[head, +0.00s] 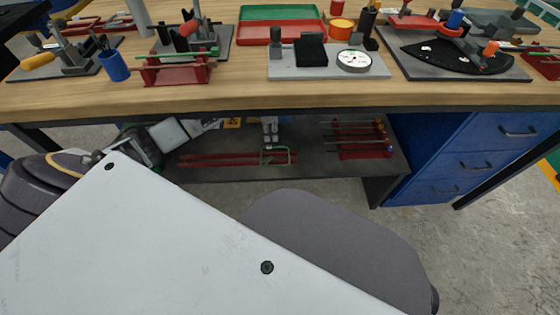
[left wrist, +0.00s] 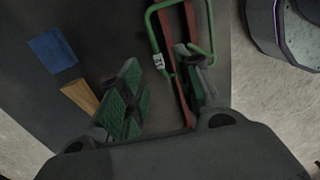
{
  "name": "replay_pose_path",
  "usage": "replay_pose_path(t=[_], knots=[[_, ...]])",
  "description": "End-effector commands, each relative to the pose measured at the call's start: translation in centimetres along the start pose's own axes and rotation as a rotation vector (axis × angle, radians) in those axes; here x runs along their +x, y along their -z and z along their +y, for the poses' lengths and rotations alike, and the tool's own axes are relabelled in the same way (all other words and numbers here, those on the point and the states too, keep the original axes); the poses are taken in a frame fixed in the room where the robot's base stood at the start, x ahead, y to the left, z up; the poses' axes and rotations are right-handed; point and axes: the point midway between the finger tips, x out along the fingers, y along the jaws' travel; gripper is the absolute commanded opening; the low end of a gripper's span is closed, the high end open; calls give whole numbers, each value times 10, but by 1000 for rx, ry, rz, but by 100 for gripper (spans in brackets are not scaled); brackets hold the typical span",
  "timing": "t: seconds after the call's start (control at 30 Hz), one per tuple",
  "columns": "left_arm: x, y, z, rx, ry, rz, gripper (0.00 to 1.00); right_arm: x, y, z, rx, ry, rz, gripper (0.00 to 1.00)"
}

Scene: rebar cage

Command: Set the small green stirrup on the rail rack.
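The small green stirrup (head: 277,157) is a thin bent loop at the right end of two long red rails (head: 215,161) on the lower shelf. These rails look like the rail rack. In the left wrist view the green stirrup (left wrist: 153,40) overlaps the red rails (left wrist: 177,70) and carries a small white tag. My left gripper (head: 270,140) points down just above the stirrup; the bench top hides its upper part. In the left wrist view its fingers (left wrist: 162,82) stand apart, with the stirrup near the right-hand finger. I cannot tell whether they touch. My right gripper is not in view.
The bench top's front edge (head: 250,101) overhangs the shelf. A red holder with several rods (head: 362,140) stands at the shelf's right, beside blue drawers (head: 470,150). Jigs and trays crowd the bench top. The shelf between the rails and red holder is clear.

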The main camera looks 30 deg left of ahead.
Motion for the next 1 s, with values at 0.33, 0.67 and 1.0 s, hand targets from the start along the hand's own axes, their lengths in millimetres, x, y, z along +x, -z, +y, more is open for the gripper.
replay_pose_path(t=[0.33,0.67,1.0], knots=[[18,-80,-63,-16,135,-316,34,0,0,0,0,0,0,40],[-10,-178,-143,-175,375,-773,34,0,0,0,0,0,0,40],[-74,-233,-180,-499,653,-1178,34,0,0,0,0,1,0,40]])
